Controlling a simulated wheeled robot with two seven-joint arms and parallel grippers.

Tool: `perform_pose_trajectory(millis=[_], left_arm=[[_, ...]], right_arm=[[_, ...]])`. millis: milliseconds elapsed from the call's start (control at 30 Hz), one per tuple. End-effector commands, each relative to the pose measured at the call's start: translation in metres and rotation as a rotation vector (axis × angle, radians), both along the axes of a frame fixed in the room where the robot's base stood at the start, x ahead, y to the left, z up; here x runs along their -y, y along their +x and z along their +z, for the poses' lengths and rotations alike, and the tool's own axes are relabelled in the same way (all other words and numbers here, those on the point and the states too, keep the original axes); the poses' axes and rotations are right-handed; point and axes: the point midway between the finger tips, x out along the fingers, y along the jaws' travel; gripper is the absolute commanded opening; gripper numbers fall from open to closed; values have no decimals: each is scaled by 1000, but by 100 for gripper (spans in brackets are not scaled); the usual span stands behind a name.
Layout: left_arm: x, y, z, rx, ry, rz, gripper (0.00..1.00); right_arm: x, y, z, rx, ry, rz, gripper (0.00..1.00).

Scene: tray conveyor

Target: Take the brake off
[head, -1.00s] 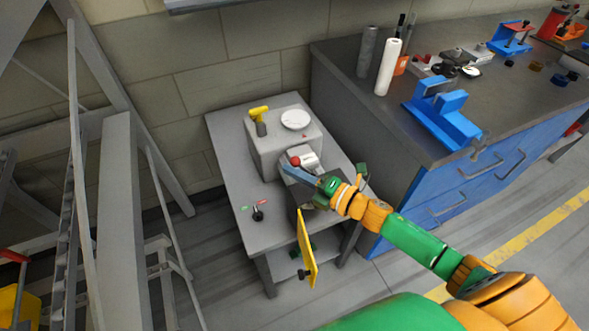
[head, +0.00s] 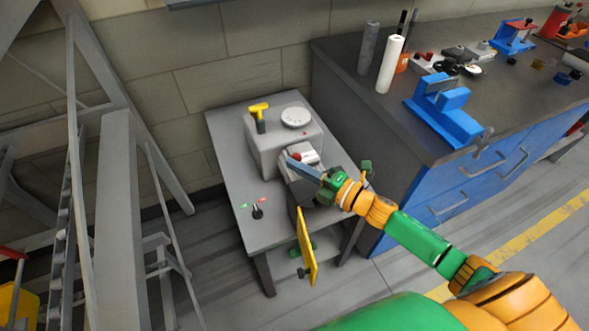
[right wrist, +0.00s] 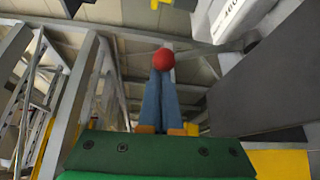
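A lever with a red ball knob (head: 296,157) stands at the front of a grey machine box (head: 266,156) on a grey table. The red ball also shows in the right wrist view (right wrist: 163,60), straight beyond my fingertips. My right gripper (head: 290,163) reaches in from the right. Its two blue-grey fingers lie side by side with almost no gap, and the tips are right by the ball. I cannot tell whether they touch it. A yellow-handled item (head: 259,111) and a white dial (head: 295,117) are on top of the box. My left gripper is out of view.
A black knob (head: 257,211) between green and red marks is on the table (head: 228,165). A yellow panel (head: 306,248) hangs at its front. A blue-drawered workbench (head: 400,205) stands close on the right; a grey metal frame (head: 118,220) stands left.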

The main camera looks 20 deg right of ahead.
Motion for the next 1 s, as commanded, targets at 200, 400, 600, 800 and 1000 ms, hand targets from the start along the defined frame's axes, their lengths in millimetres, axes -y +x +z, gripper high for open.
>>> perform_pose_trajectory(millis=[200, 400, 600, 800, 1000], left_arm=[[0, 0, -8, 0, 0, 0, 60], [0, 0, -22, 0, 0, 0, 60], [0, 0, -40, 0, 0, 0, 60], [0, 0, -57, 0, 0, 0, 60], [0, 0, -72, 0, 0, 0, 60]], right_arm=[[4, 0, 1, -2, 71, -2, 0], [13, 1, 5, -6, 207, -2, 0], [28, 1, 9, -14, 396, -2, 0], [46, 2, 11, -20, 585, -2, 0], [63, 2, 11, -26, 758, -3, 0]])
